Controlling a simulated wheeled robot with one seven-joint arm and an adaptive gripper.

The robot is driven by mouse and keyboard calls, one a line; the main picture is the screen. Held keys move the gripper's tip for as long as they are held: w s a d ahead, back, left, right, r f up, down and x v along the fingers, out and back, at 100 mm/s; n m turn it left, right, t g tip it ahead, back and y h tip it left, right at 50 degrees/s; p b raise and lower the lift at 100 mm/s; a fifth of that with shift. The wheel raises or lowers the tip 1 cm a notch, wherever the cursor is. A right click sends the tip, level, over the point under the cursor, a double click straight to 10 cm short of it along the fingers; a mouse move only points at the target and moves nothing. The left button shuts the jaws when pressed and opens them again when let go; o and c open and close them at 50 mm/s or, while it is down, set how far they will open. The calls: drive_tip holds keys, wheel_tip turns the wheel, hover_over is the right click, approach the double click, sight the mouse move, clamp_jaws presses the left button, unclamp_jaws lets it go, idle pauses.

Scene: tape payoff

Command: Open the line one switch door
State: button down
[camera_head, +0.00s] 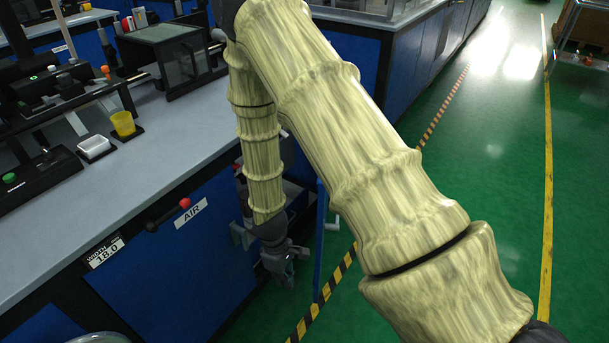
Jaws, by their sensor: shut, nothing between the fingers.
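A narrow blue panel (320,245), seen nearly edge-on, stands out from the blue bench front, just right of my gripper. It looks like the switch door standing open, with a small grey handle (333,224) on its right side. No label for line one is readable on it. My gripper (288,277) is low beside the bench, pointing down, left of the panel. It is shut and empty; a gap seems to show between it and the panel, but contact is hard to judge. My arm hides much of the opening behind, where some grey parts (240,234) show.
The grey bench top (175,150) carries machines, a yellow cup (123,124) and a white tray (95,148). A red-knobbed valve (185,203) sticks out by the AIR label (191,213). Green floor (490,150) lies clear at right, beyond black-and-yellow tape (335,275).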

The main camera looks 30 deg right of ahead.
drive_tip(key=w+d+r+n+h+p, duration=0.15)
drive_tip(key=w+r+p, duration=0.25)
drive_tip(key=r, duration=0.6)
drive_tip(key=w+d+r+n+h+p, duration=0.1)
drive_tip(key=w+d+r+p, duration=0.25)
drive_tip(key=r, duration=0.65)
drive_tip(key=w+d+r+n+h+p, duration=0.1)
drive_tip(key=w+r+p, duration=0.3)
drive_tip(key=r, duration=0.6)
drive_tip(key=s+d+f, duration=0.3)
drive_tip(key=d+f, duration=0.3)
drive_tip(key=f, duration=0.2)
drive_tip(key=shift+s+f+g, duration=0.35)
drive_tip(key=shift+s+g, duration=0.05)
drive_tip(key=shift+s+d+y, duration=0.1)
drive_tip(key=shift+y, duration=0.15)
